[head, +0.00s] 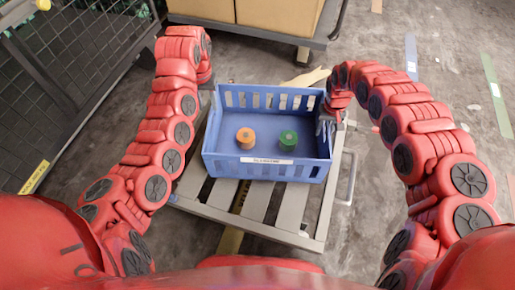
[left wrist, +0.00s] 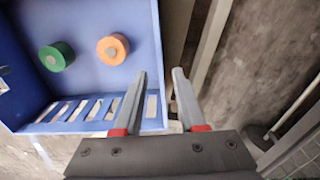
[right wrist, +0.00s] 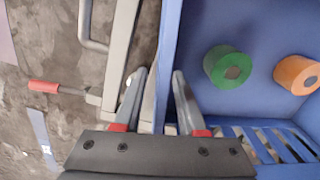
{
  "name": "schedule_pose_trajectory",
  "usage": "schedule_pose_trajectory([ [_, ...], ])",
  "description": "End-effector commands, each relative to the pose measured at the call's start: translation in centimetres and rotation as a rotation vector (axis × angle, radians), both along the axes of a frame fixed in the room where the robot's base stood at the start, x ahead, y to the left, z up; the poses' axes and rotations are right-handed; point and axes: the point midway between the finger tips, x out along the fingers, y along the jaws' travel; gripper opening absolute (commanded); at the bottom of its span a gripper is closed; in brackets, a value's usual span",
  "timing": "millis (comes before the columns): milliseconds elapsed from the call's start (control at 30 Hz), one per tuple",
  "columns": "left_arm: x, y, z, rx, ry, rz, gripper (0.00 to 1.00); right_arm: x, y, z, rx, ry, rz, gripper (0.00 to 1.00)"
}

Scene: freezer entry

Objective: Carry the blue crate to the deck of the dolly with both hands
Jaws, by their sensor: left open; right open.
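The blue crate (head: 310,172) is upright over a grey slatted deck (head: 258,205), which shows beneath its near side. I cannot tell for sure whether this deck is the dolly's. An orange roll (head: 246,138) and a green roll (head: 288,140) are inside the crate. My left gripper (left wrist: 157,75) is open at the crate's left wall, one finger on the inner side and one outside. My right gripper (right wrist: 160,75) is open and straddles the crate's right wall in the same way. In the head view the fingers are small and partly hidden.
A cart (head: 318,42) carrying cardboard boxes (head: 275,14) stands beyond the crate. A dark mesh cage (head: 65,75) stands at the left. A metal bar handle (head: 350,178) juts from the deck's right side. Taped concrete floor at the right is clear.

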Motion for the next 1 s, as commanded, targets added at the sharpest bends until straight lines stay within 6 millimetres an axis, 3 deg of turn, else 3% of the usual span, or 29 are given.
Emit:
schedule_pose_trajectory([
  [267,-0.1,0.1,1.2,0.004,0.001,0.000,0.40,0.1,-0.1,0.9,-0.001,-0.002,0.000,0.40],
  [433,-0.1,0.0,1.2,0.004,0.001,-0.001,0.40,0.1,-0.3,3.5,-0.006,-0.003,-0.001,0.40],
  [700,-0.1,0.0,1.1,0.003,0.001,-0.001,0.40,0.2,-0.3,9.6,-0.004,-0.006,-0.001,0.40],
  [1000,-0.1,0.0,1.1,0.003,0.001,-0.001,0.40,0.0,0.0,11.7,0.001,0.000,0.000,0.40],
])
